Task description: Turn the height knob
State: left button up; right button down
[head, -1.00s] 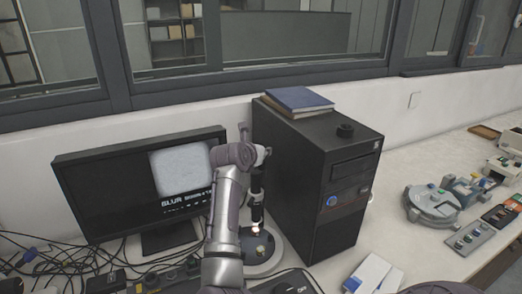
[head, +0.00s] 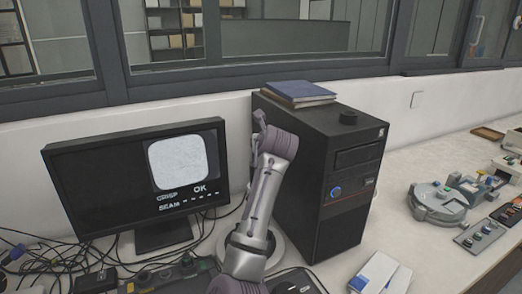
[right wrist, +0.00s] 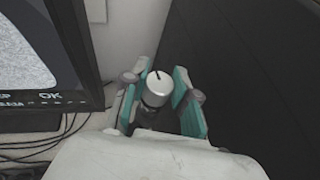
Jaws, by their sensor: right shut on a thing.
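The height knob (right wrist: 157,86) shows in the right wrist view as a pale round cap with a dark mark on its top. My right gripper (right wrist: 160,98) is around it, its teal-padded fingers on either side, shut on it. In the head view my right arm covers the knob and the gripper. The monitor (head: 90,190) shows a sharp grainy picture with the words CRISP and OK. The round pale base (head: 277,245) of the device shows partly behind my arm. My left gripper is in neither current view.
Cables (head: 60,262) lie at the left. A white box (head: 380,272) and small fixtures (head: 438,203) are at the right.

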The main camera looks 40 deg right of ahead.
dwell(0.4)
jog(key=c, duration=0.9)
grip_release()
jog(key=v, duration=1.2)
dwell(0.3)
